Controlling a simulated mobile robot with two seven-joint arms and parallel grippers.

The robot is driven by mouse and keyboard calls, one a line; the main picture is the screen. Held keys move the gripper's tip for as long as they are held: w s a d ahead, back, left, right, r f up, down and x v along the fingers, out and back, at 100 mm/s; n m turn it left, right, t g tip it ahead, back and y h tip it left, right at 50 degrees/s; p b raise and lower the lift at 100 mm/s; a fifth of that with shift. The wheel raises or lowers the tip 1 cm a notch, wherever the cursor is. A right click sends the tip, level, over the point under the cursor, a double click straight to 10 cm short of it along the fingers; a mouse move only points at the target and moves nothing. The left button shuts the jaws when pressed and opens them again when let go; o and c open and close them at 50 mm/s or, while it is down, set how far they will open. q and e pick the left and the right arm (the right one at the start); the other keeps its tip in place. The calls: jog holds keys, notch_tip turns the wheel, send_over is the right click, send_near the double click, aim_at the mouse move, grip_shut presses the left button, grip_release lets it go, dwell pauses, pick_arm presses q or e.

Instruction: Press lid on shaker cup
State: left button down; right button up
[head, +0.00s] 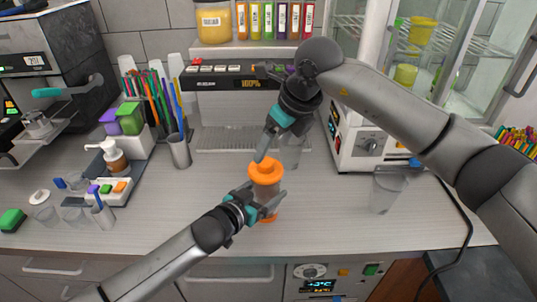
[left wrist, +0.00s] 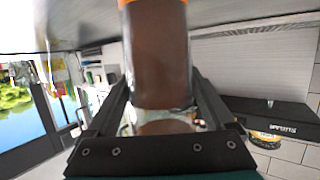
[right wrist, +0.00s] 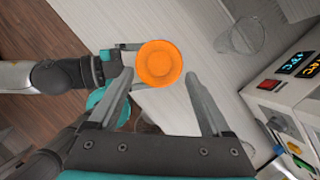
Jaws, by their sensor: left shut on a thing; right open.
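The shaker cup (head: 265,191) stands upright at the counter's front middle, with an orange lid (head: 266,170) on top and orange at its foot. Whether the lid is fully seated I cannot tell. My left gripper (head: 263,207) is shut around the cup's side. In the left wrist view the brown-filled cup (left wrist: 158,60) stands between its fingers. My right gripper (head: 262,152) points down just above the lid. In the right wrist view its fingers (right wrist: 160,88) are open, and the orange lid (right wrist: 160,63) shows beyond and between their tips. Contact with the lid cannot be told.
A clear cup (head: 388,188) stands on the counter to the right, below a white machine (head: 362,135). Another clear cup (head: 292,152) is partly behind my right gripper. A pen cup (head: 179,150) and small containers (head: 112,190) stand left. Counter between them is free.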

pick_arm(q)
grip_release()
pick_arm(e)
jog(key=v, duration=0.7)
pick_arm(q)
jog(key=shift+s, duration=0.1)
jog(key=v, duration=1.5)
jog(key=shift+p, duration=0.45)
pick_arm(e)
jog(key=shift+r, duration=0.35)
pick_arm(q)
jog(key=shift+r, duration=0.1)
pick_arm(e)
jog(key=shift+s+a, duration=0.1)
